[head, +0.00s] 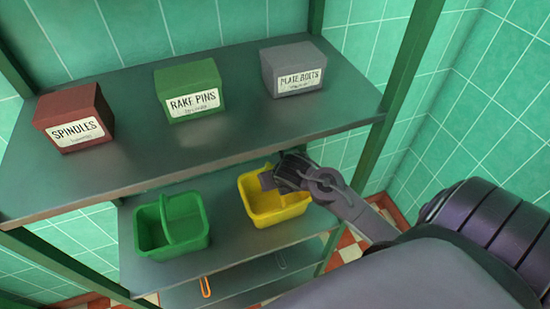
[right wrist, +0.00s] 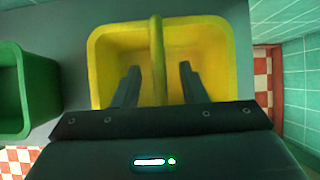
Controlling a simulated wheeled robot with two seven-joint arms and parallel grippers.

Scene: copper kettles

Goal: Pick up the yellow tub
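The yellow tub (head: 281,217) stands on the lower shelf in the head view, right of a green tub. It is an open box with a raised handle-like bar across its middle; the tub (right wrist: 98,75) and bar (right wrist: 157,45) also show in the right wrist view. My right gripper (head: 275,178) is over the tub, hiding part of its inside and far right rim. In the right wrist view its fingers (right wrist: 159,72) are apart, one on each side of the yellow bar, with gaps on both sides. My left gripper is not in view.
The green tub (head: 152,240) stands close to the left on the lower shelf (head: 225,232). A green post (head: 405,85) rises at the right.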

